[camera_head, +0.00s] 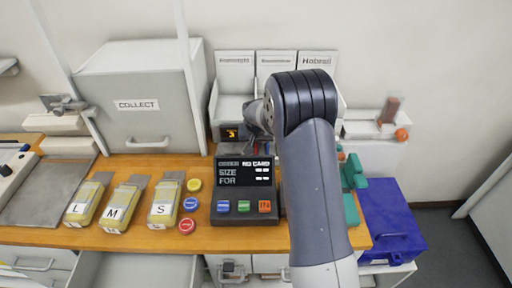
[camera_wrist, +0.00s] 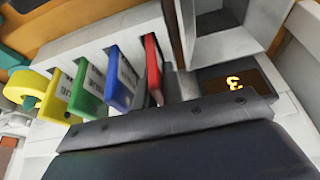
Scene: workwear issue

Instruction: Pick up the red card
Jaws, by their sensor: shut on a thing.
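The red card (camera_wrist: 153,66) stands on edge at the right end of a row of coloured cards in the wrist view. Its near edge meets the dark jaws of my gripper (camera_wrist: 158,112), which are shut on it. A blue card (camera_wrist: 121,82), a green card (camera_wrist: 86,90) and a yellow card (camera_wrist: 55,98) stand to its left, apart from it. The cards are in a pale rack (camera_wrist: 100,35); whether the red card is still seated in its slot I cannot tell. In the head view my arm hides most of the rack and gripper.
A dark panel with buttons (camera_head: 243,207) stands on the wooden counter (camera_head: 130,240), close in front of the rack. Yellow packs lettered L, M and S (camera_head: 163,205) lie to its left. A small display showing 3 (camera_head: 230,133) sits beside the rack. A blue box (camera_head: 392,235) is at the right.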

